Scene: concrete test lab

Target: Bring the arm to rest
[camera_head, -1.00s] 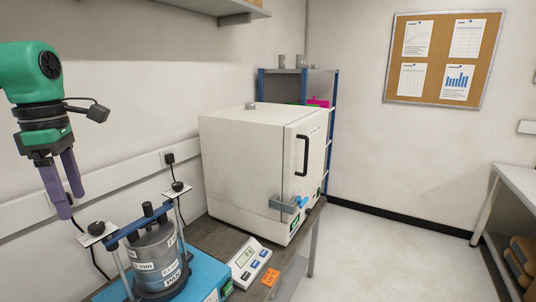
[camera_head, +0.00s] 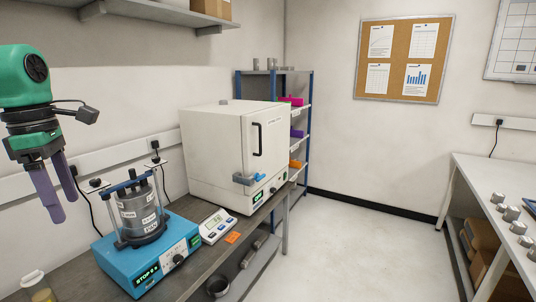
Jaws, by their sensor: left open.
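My left gripper (camera_head: 51,204) hangs at the left edge of the head view, on a green and black wrist, with its purple fingers pointing down. Its fingers are apart with nothing between them. It appears in front of the wall, to the left of the blue sieve shaker (camera_head: 150,262), and touches nothing that I can see. The shaker carries a grey sieve stack (camera_head: 139,213) clamped under a blue bar. My right gripper is not in view.
A white oven (camera_head: 232,155) with a shut door stands on the bench behind a small scale (camera_head: 217,226) and an orange tag (camera_head: 232,237). A jar (camera_head: 37,286) is at the lower left. A white table (camera_head: 500,185) with metal pieces stands right. The floor (camera_head: 350,250) between is clear.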

